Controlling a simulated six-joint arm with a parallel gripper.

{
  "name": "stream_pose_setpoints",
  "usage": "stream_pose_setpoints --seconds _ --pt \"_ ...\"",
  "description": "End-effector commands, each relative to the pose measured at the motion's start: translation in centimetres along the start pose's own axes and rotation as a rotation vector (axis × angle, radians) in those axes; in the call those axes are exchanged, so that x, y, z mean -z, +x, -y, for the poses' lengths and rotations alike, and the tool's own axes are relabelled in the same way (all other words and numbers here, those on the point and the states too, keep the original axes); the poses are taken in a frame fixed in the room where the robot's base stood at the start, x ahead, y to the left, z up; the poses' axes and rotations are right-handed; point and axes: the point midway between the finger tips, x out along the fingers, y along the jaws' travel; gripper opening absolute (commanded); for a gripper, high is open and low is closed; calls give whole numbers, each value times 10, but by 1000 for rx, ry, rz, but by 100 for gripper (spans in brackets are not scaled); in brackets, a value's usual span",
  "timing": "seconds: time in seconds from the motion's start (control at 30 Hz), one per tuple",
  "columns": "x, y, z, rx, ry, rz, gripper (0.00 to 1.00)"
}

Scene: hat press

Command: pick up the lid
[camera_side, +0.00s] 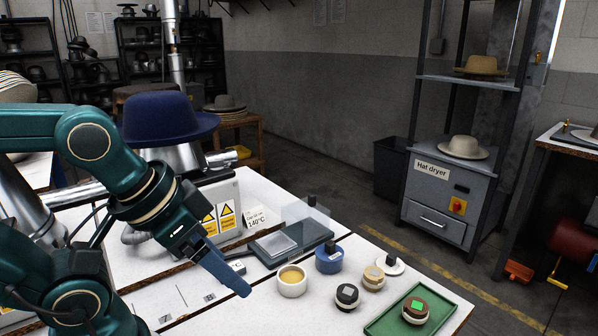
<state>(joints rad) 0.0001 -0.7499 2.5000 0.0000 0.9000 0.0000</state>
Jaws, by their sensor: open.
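The lid (396,268) looks like the flat white disc with a black knob, lying on the white table behind the small jars. An open white pot (292,287) with yellowish contents stands to its left. My gripper (240,289) is open and empty, pointing down to the right, just left of the white pot in the picture. Its fingers overlap in this view, so the gap between them is hidden. The gripper is well to the left of the lid, apart from it.
A green tray (390,325) holds a brown-topped jar (415,314). A dark flat device (262,251) with a clear raised panel lies behind.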

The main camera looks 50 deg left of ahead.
Motion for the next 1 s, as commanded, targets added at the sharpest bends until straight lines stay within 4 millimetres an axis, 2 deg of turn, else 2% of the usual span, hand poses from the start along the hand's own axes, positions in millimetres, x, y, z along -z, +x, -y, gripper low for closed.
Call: stream_pose_setpoints --seconds 0.43,0.47,0.5,0.83,0.87,1.0 --pt "0 0 0 0 0 0 80" --pt "0 0 0 0 0 0 72" --pt "0 0 0 0 0 0 60" --pt "1 0 0 0 12 -5 60" --pt "4 -1 -1 -4 20 -18 60" --pt "44 -15 -7 -30 50 -130 60"
